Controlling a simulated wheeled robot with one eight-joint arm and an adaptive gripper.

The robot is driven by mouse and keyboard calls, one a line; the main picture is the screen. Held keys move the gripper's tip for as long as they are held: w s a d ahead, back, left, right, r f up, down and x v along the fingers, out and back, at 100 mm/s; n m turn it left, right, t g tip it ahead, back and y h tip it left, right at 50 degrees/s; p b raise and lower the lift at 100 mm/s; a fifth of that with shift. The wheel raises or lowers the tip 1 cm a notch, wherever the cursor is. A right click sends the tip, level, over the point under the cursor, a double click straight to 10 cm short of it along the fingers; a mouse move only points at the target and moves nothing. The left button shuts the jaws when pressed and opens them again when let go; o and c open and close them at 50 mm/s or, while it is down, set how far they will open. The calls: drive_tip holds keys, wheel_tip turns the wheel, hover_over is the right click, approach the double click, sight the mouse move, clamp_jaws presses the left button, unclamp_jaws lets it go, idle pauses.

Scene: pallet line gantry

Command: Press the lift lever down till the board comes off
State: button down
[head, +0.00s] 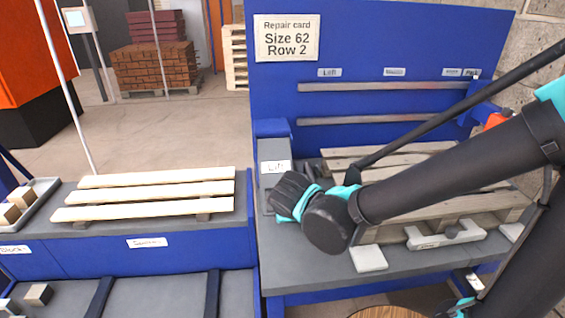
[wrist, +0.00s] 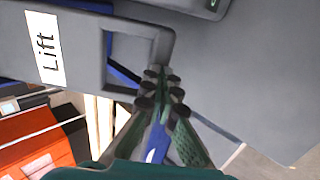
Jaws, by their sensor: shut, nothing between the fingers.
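The grey housing labelled "Lift" (head: 274,152) stands at the left end of the blue bench in the head view. In the wrist view the same grey part (wrist: 75,35) carries the "Lift" label and has a frame (wrist: 168,42) around a rectangular opening. I cannot tell whether this frame is the lever. My gripper (wrist: 162,88) is shut and empty, its fingertips just below the frame's lower corner; contact is unclear. In the head view my wrist hides the fingers and part of the housing. The pallet boards (head: 385,151) lie on the bench behind my arm.
Several pale boards (head: 155,189) lie on the left bench. The blue back panel (head: 400,35) bears a repair card (head: 286,38) and two rails.

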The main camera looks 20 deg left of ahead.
drive_tip(key=shift+x, duration=1.3)
drive_tip(key=shift+s+d+f, duration=0.1)
drive_tip(key=shift+f, duration=0.15)
